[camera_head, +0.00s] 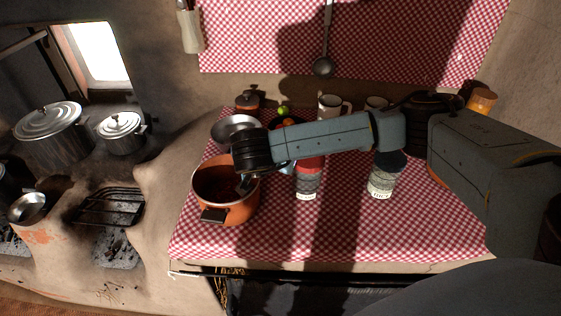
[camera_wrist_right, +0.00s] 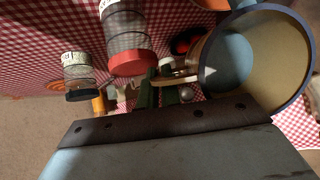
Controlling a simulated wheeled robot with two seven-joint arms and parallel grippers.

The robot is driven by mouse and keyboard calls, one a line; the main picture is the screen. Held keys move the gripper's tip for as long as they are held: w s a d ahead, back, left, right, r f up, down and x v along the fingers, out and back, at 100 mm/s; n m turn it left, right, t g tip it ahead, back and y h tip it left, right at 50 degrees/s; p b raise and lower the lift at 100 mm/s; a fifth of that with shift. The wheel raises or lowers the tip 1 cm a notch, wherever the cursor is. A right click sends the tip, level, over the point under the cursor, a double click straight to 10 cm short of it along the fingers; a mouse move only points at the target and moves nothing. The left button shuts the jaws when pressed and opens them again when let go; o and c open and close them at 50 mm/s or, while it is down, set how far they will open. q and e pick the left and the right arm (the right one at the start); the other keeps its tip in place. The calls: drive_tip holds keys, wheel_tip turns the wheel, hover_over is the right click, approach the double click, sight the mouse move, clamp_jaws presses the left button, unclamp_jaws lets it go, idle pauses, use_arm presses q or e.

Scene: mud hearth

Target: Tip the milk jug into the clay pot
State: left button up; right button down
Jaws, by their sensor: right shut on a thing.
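The terracotta clay pot (camera_head: 229,210) stands at the table's left front corner in the head view, its mouth open upward and a dark handle towards me. My right arm reaches in from the right, and my right gripper (camera_head: 246,180) is over the pot's right rim, mostly hidden by its own wrist. In the right wrist view a blue-rimmed jug (camera_wrist_right: 293,68) with a cream inside is beside my right gripper (camera_wrist_right: 160,88), which is shut on its handle. A blue-grey round patch shows inside it; I cannot tell whether this is milk. The head view hides most of the jug. My left gripper is out of view.
A red-lidded jar (camera_head: 308,180) stands close right of the pot, under my arm. A dark-lidded jar (camera_head: 384,178) is farther right. A metal bowl (camera_head: 233,126), mugs (camera_head: 333,106) and fruit are behind. The checked cloth's front strip (camera_head: 330,238) is clear.

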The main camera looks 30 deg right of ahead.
drive_tip(key=f+t+h+b, duration=0.1)
drive_tip(key=f+h+b, duration=0.1)
drive_tip(key=b, duration=0.1)
drive_tip(key=shift+s+a+t, duration=0.15)
drive_tip(key=shift+a+t, duration=0.2)
drive_tip(key=shift+t, duration=0.05)
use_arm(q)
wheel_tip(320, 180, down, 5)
use_arm(e)
drive_tip(key=shift+r+h+b, duration=0.2)
drive_tip(key=shift+h+b, duration=0.2)
drive_tip(key=shift+b, duration=0.05)
drive_tip(key=shift+s+a+r+t+h+p, duration=0.1)
drive_tip(key=shift+a+r+t+h+p, duration=0.1)
drive_tip(key=shift+r+t+h+p, duration=0.3)
drive_tip(key=shift+p, duration=0.5)
drive_tip(key=shift+s+a+f+t+h+p, duration=0.15)
drive_tip(key=shift+f+t+h+p, duration=0.15)
drive_tip(key=shift+p, duration=0.65)
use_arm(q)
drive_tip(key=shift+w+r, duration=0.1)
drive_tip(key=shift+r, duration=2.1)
use_arm(e)
drive_tip(key=shift+f, duration=0.1)
